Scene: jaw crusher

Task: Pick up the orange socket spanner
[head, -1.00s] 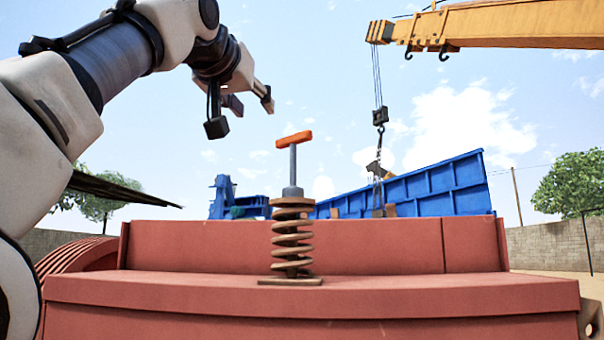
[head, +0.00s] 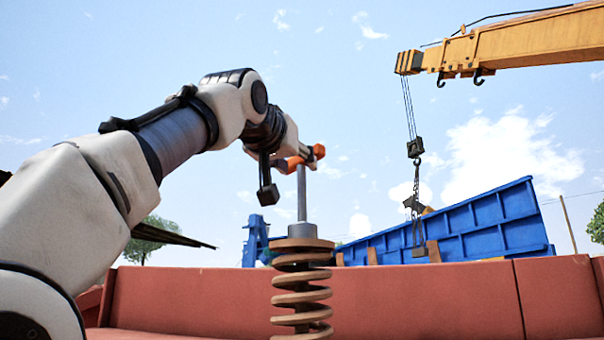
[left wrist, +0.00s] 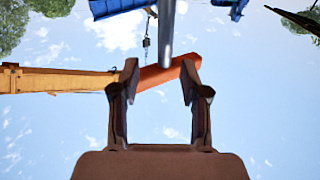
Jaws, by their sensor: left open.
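The orange socket spanner (head: 302,190) stands upright on top of the brown coil spring (head: 302,285), with a grey shaft and an orange cross handle. My left gripper (head: 312,155) is at the handle's height in the head view, overlapping it in the picture. In the left wrist view, the orange handle (left wrist: 165,73) lies across the tips of the open left gripper (left wrist: 160,85), and the grey shaft runs up out of the picture. I cannot tell whether the fingers touch the handle. My right gripper is in neither view.
The spring stands on the red crusher body (head: 420,295). Behind it are a blue machine (head: 470,225) and a yellow crane boom (head: 520,42) with a hanging hook (head: 416,150). Open sky surrounds the handle.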

